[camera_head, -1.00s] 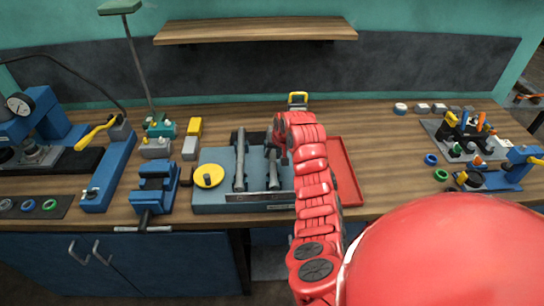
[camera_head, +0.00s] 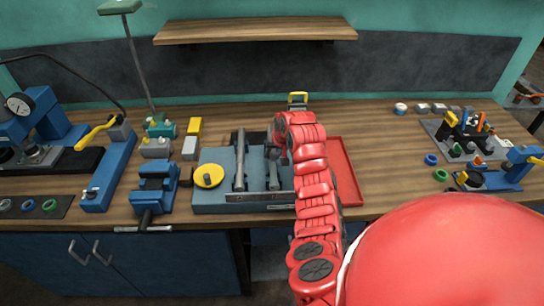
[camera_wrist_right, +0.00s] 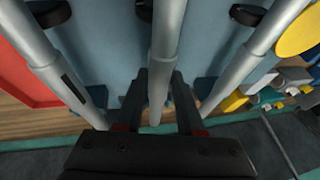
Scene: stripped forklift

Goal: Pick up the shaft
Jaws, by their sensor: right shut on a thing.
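Grey metal shafts lie side by side on the blue-grey fixture (camera_head: 212,203). The middle shaft (camera_wrist_right: 167,40) runs between the fingers of my right gripper (camera_wrist_right: 160,85), which is shut on it; its lower part (camera_head: 273,180) shows in the head view below the gripper (camera_head: 274,152). A second shaft (camera_head: 240,165) lies to its left in the head view and shows at the right of the wrist view (camera_wrist_right: 245,60). A third shaft (camera_wrist_right: 45,60) is at the left of the wrist view; my arm hides it in the head view. My left gripper is not in view.
A yellow disc (camera_head: 208,176) sits at the fixture's left end. A red tray (camera_head: 347,170) lies right of my forearm. A blue vise (camera_head: 154,187) stands on the left; small tools and rings are far right. The bench right of the tray (camera_head: 390,150) is clear.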

